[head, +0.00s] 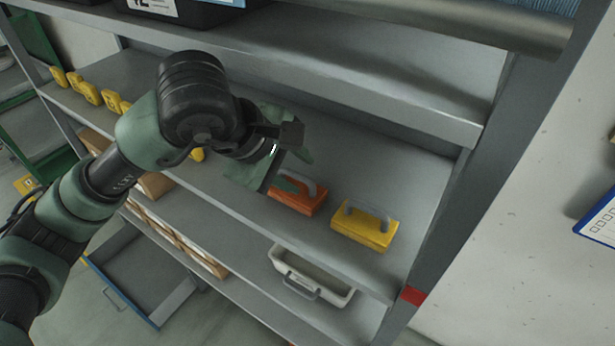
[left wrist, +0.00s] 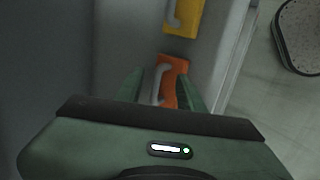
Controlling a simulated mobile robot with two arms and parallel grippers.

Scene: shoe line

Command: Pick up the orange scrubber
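The orange scrubber (head: 304,201) has a grey handle and sits on the middle shelf, partly hidden behind my left gripper in the head view. My left gripper (head: 276,178) is just above and to the left of it, fingers pointing down toward it. In the left wrist view the orange scrubber (left wrist: 175,72) shows between the two spread green fingers of my left gripper (left wrist: 160,86), its grey handle on its left side. The gripper is open, and I see no grip on the scrubber. My right gripper is not in view.
A yellow scrubber (head: 366,229) stands to the right of the orange one, and also shows in the left wrist view (left wrist: 186,15). The upper shelf (head: 400,95) overhangs. A white bin (head: 312,277) is on the shelf below. Several yellow items (head: 88,92) line the shelf's left.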

